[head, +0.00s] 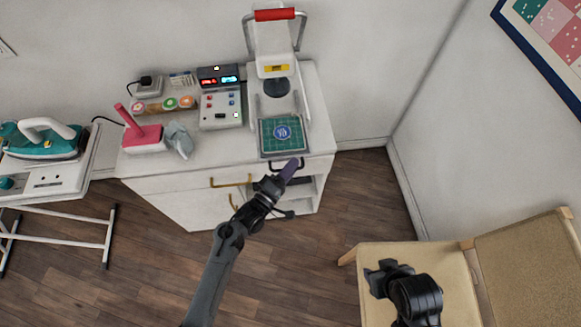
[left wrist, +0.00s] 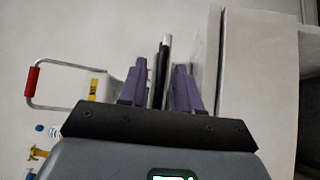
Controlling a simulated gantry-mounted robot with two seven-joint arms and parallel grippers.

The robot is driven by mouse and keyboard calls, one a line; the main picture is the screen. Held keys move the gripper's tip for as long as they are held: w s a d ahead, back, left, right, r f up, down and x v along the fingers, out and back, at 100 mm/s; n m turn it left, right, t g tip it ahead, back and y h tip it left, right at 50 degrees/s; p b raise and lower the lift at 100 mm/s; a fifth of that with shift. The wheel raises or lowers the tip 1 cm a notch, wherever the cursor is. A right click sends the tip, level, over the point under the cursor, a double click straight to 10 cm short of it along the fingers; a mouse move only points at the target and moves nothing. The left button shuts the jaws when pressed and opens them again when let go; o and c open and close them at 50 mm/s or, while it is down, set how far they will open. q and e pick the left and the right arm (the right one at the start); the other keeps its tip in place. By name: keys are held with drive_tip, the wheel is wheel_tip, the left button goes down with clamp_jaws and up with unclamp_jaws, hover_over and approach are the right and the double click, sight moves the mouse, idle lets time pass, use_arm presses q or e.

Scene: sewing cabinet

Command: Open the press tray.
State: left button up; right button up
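The heat press (head: 272,45) stands at the right end of the white cabinet, its red-handled lever raised. Its press tray, bearing a green mat (head: 270,143) with a blue emblem, lies at the cabinet's front edge. A dark handle (head: 273,164) shows below the tray's front. My left gripper (head: 291,168) is at this handle. In the left wrist view, its purple fingers (left wrist: 160,85) are apart, with a dark bar (left wrist: 162,72) between them; it looks like the handle, and contact is unclear. My right gripper (head: 378,275) is over the chair, its fingers unclear.
A control box (head: 220,108), a pink stand (head: 144,137) and a grey cloth (head: 179,139) are on the cabinet to the left. Brass handles (head: 231,183) project from its front. A beige chair (head: 450,270) stands at the lower right. An ironing board with a teal iron (head: 38,143) is far left.

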use_arm(q)
drive_tip(key=p+v, duration=0.1)
drive_tip(key=v, duration=1)
drive_tip(key=shift+d, duration=0.1)
